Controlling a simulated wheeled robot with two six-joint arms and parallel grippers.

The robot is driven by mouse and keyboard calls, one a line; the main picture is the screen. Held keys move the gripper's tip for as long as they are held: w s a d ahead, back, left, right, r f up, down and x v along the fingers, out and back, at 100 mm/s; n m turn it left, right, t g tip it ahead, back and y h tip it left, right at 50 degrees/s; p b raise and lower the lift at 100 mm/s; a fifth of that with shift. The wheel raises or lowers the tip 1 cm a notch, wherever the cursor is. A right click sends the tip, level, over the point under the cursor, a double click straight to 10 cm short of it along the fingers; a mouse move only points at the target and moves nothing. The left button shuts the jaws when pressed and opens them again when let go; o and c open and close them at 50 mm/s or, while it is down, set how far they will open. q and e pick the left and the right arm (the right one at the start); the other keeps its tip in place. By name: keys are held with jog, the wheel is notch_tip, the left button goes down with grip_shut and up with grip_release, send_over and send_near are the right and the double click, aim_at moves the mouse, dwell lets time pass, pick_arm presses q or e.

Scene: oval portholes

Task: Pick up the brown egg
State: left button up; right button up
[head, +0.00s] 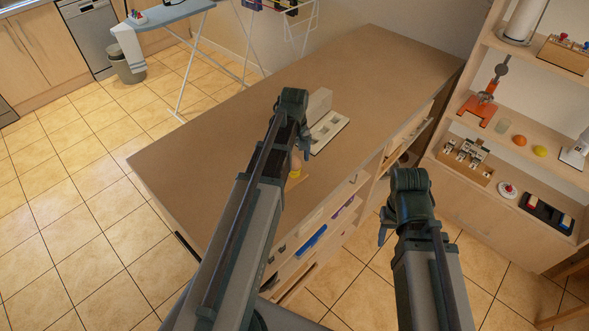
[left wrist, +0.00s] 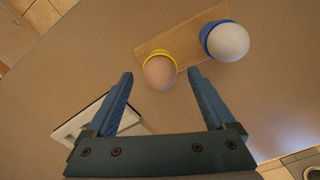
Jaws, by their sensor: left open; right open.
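The brown egg (left wrist: 159,73) sits in a yellow egg cup (left wrist: 158,54) on a small wooden board (left wrist: 181,46) in the left wrist view. A white egg (left wrist: 230,42) sits in a blue cup (left wrist: 207,34) beside it on the board. My left gripper (left wrist: 161,76) is open, with its fingertips to either side of the brown egg in the picture; contact cannot be told. In the head view the left gripper (head: 304,143) is over the counter, and its arm partly hides the brown egg (head: 296,161). My right gripper (head: 384,229) is right of the counter, away from the eggs.
The eggs stand on a long brown counter (head: 215,150). A pale tray with square recesses (head: 329,131) and a pale block (head: 319,104) lie just beyond them. Shelves with several objects stand at the right. The counter's left part is clear.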

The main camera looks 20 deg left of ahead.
aim_at(294, 157)
pick_arm(q)
jog(key=shift+f, duration=0.2)
jog(key=c, duration=0.9)
jog(key=shift+o, duration=0.2)
jog(key=shift+r, duration=0.1)
jog(key=shift+r+p, duration=0.5)
jog(key=shift+p, duration=0.2)
notch_tip(294, 157, up, 3)
jog(key=p, duration=0.3)
jog(key=shift+r, duration=0.1)
jog(key=s+a, duration=0.8)
jog(key=a, duration=0.5)
jog(key=shift+s+a+r+p, duration=0.25)
jog(key=shift+s+r+p, duration=0.05)
jog(key=shift+p, duration=0.05)
